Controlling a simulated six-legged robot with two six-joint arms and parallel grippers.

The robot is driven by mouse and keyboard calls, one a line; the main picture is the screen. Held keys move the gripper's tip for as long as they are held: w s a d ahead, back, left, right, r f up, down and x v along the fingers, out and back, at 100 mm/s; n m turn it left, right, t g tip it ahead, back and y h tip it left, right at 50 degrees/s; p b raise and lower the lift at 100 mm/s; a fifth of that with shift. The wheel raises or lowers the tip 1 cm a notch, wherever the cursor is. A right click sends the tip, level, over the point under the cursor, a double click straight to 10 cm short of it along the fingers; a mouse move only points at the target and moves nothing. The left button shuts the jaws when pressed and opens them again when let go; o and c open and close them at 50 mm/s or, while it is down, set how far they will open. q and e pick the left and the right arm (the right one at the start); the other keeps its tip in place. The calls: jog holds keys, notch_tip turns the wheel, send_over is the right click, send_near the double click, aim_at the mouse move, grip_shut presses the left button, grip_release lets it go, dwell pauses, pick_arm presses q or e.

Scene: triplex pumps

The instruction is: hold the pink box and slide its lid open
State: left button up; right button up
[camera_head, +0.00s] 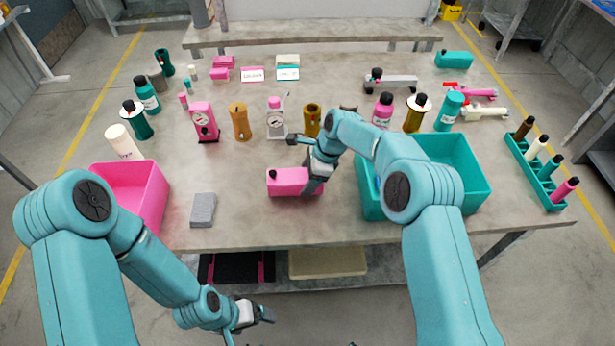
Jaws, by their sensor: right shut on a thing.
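The pink box (287,182) lies on the table near the front middle, with a small dark knob on top of its left end. No gap in its top is visible from here, and its right end is partly hidden by my gripper. My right gripper (311,183) is shut on the box's right end, reaching in from above and behind. My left gripper (262,313) hangs low in front of the table's front edge, well away from the box. Its fingers are too small and angled to tell whether they are open.
A grey block (203,210) lies left of the box, with a pink bin (157,195) farther left. A teal crate (472,165) stands right, partly behind my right arm. Bottles and gauges line up behind. The tabletop between grey block and pink box is clear.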

jog(key=shift+f+b, duration=0.9)
jog(key=shift+f, duration=0.55)
jog(key=shift+r, duration=0.1)
dwell(0.5)
